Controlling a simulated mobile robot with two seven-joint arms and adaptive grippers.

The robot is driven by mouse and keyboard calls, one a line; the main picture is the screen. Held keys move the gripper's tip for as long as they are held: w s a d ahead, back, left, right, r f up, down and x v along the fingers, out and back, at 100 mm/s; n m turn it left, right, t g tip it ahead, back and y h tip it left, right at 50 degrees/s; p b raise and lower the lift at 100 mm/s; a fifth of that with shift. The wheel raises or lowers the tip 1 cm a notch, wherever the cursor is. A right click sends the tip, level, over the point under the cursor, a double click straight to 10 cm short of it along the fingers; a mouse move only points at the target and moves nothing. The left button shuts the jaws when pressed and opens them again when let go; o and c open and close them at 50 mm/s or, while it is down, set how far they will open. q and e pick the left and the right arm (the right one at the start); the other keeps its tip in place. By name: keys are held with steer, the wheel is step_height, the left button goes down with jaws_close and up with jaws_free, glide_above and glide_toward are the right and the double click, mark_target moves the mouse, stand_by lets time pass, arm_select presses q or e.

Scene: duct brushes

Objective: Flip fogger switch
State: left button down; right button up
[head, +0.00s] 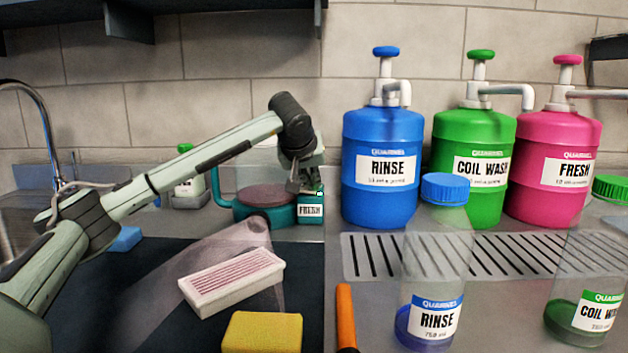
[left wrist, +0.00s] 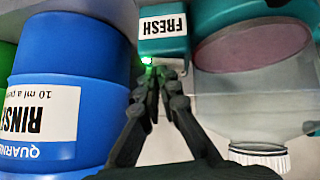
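The fogger is a teal unit (head: 262,214) with a round mauve top and a small box labelled FRESH (head: 310,209), at the back of the counter. In the left wrist view the FRESH box (left wrist: 165,40) is upside down, with a small lit green spot (left wrist: 147,62) at its edge, likely the switch. My left gripper (head: 304,187) is over the box in the head view. In the left wrist view its fingertips (left wrist: 161,76) are together, empty, right beside the green spot. I cannot tell whether they touch it. My right gripper is not in view.
Blue RINSE (head: 383,140), green COIL WASH (head: 472,140) and pink FRESH (head: 553,150) pump jugs stand to the right. Clear bottles (head: 440,250) stand in front. A sink is at left.

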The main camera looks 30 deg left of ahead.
arm_select(q)
steer(key=shift+s+a+f, duration=0.25)
steer(key=shift+a+f, duration=0.05)
steer(key=shift+f, duration=0.2)
steer(key=s+d+r, duration=0.2)
steer(key=r, duration=0.4)
steer(key=s+d+r+p, duration=0.1)
steer(key=s+d+r, duration=0.1)
steer(key=r, duration=0.4)
steer(key=shift+s+d, duration=0.35)
steer(key=shift+d, duration=0.5)
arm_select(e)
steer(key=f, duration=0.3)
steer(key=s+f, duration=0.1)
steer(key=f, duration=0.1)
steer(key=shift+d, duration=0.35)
